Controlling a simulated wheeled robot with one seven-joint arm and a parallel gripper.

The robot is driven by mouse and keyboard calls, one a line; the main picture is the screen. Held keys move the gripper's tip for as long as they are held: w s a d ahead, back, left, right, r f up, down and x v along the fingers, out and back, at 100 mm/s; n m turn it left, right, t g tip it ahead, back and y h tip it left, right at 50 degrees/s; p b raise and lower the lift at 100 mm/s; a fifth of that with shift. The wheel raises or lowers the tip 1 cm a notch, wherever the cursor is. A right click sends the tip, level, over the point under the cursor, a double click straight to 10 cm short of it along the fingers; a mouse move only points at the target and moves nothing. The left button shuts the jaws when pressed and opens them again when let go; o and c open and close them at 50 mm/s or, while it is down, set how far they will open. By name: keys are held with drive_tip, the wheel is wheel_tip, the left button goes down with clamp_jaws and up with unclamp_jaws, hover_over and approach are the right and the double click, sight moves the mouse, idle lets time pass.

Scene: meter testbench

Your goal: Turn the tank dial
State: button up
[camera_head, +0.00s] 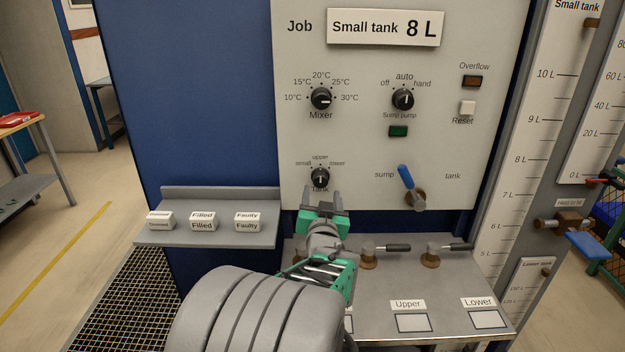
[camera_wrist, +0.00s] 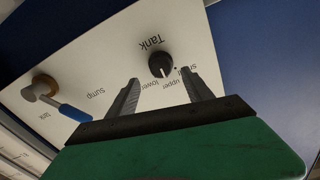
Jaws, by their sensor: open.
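The tank dial (camera_head: 320,177) is a small black knob low on the white panel, with small, upper and lower marks around it. Its white pointer line is toward "upper". In the wrist view the dial (camera_wrist: 160,64) shows upside down, between and just beyond the two fingertips. My gripper (camera_head: 323,195) is open and empty, close in front of and slightly below the dial in the head view. In the wrist view, the grey fingers of my gripper (camera_wrist: 160,76) stand apart on either side, with visible gaps to the knob. The distance left in depth is hard to tell.
The blue sump/tank lever (camera_head: 406,180) is right of the dial. The mixer dial (camera_head: 321,98) and sump pump dial (camera_head: 403,99) are above. A ledge with label blocks (camera_head: 203,222) is at left. Valve handles (camera_head: 385,248) stand on the bench below.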

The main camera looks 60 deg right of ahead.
sight(320, 183)
drive_tip(key=p+x, duration=0.1)
drive_tip(key=x, duration=0.6)
drive_tip(key=shift+w+d, duration=0.15)
drive_tip(key=shift+c, duration=0.5)
drive_tip(key=shift+f, duration=0.1)
clamp_jaws()
